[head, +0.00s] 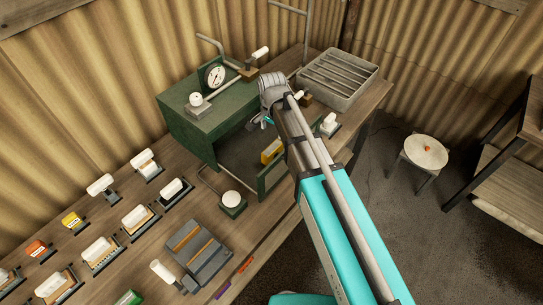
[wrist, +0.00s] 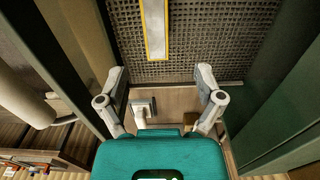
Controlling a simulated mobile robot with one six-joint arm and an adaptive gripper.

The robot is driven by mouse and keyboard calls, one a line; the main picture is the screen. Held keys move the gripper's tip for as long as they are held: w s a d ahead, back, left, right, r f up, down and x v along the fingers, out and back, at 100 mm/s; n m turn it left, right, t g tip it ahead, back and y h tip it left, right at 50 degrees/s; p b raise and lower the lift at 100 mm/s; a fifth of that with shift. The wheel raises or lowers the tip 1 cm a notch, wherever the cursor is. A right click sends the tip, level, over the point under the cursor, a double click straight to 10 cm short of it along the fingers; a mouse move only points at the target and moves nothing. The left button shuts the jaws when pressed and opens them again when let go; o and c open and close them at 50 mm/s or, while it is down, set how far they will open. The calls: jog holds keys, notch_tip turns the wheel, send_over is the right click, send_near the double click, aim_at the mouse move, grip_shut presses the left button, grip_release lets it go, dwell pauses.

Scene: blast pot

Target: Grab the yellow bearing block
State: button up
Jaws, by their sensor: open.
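A yellow block (head: 271,150) sits in the opening of the green cabinet, partly hidden behind my arm. In the wrist view, a yellow-edged piece with a pale face (wrist: 155,30) lies ahead of the jaws against a dark mesh; it appears to be the same block. My gripper (head: 267,121) is at the cabinet's front, seen mostly from behind. In the wrist view its two fingers (wrist: 161,78) are spread wide with nothing between the tips. Another yellow block (head: 73,220) with a pale label stands among the blocks on the left of the bench.
The green cabinet (head: 187,129) has walls close on both sides of my gripper. A gauge (head: 214,76) stands on top. A grey slatted tray (head: 339,80) is to the right. Several white-topped blocks and a dark grey device (head: 197,252) occupy the bench. A round stool (head: 426,151) stands on the floor.

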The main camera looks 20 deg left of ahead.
aim_at(272, 148)
jog(key=shift+f+b, duration=2.3)
jog(key=shift+f, duration=0.3)
jog(key=shift+f, duration=0.15)
jog(key=f+b, duration=0.2)
jog(key=b, duration=0.1)
jog(key=shift+s+d+f, duration=0.15)
jog(key=shift+s+f, duration=0.15)
jog(key=shift+f, duration=0.1)
jog(key=shift+f+b, duration=1.05)
jog(key=shift+b, duration=0.05)
grip_shut()
